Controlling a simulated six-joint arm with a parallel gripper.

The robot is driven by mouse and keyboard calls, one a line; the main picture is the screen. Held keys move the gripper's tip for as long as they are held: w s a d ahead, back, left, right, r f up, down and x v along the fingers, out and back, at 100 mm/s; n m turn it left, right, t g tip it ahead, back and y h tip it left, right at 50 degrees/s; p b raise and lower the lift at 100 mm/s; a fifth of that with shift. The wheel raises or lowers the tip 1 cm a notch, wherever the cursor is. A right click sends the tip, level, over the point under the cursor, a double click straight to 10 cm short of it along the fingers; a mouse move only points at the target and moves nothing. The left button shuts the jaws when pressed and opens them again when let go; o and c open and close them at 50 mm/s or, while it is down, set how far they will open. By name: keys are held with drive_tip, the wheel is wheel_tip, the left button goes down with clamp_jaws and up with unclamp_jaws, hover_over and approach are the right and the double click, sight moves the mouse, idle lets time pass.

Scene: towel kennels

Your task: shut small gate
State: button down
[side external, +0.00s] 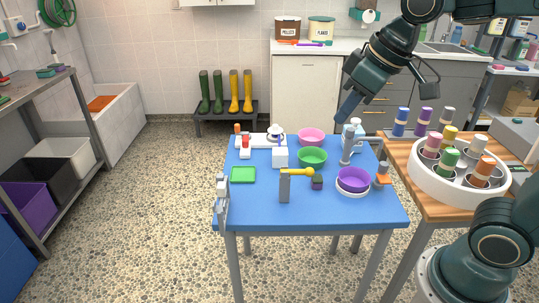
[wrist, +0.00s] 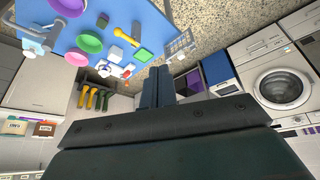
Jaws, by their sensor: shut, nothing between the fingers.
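A small grey gate (side external: 222,203) stands upright at the left front edge of the blue table (side external: 255,213), seen nearly edge-on. In the wrist view a barred grey panel that looks like this gate (wrist: 180,43) is at the table's edge. I cannot tell how far its panel is swung. My gripper (side external: 345,113) hangs above the back right of the table, well away from the gate. In the wrist view its fingers (wrist: 158,84) are together with nothing between them.
A grey post with a yellow-handled part (side external: 285,184), a green tray (side external: 243,175), pink and green bowls (side external: 312,157), a purple bowl (side external: 353,179) and a grey tap-like stand (side external: 346,150) occupy the table. A white round rack (side external: 425,180) stands right. The table's front middle is clear.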

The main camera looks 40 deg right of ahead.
drive_tip(key=w+a+n, duration=0.2)
drive_tip(key=w+a, duration=0.1)
drive_tip(key=w, duration=0.5)
drive_tip(key=n+g+y, duration=0.2)
drive_tip(key=n, duration=0.2)
hover_over(224, 201)
drive_tip(key=w, duration=0.5)
wheel_tip(224, 201, down, 16)
drive_tip(key=r, duration=0.1)
drive_tip(key=shift+w+f, duration=0.2)
drive_tip(key=shift+f, duration=0.05)
drive_tip(key=x, duration=1)
drive_tip(key=shift+s+d, duration=1.55)
drive_tip(key=shift+s+n, duration=0.1)
drive_tip(key=shift+n, duration=0.2)
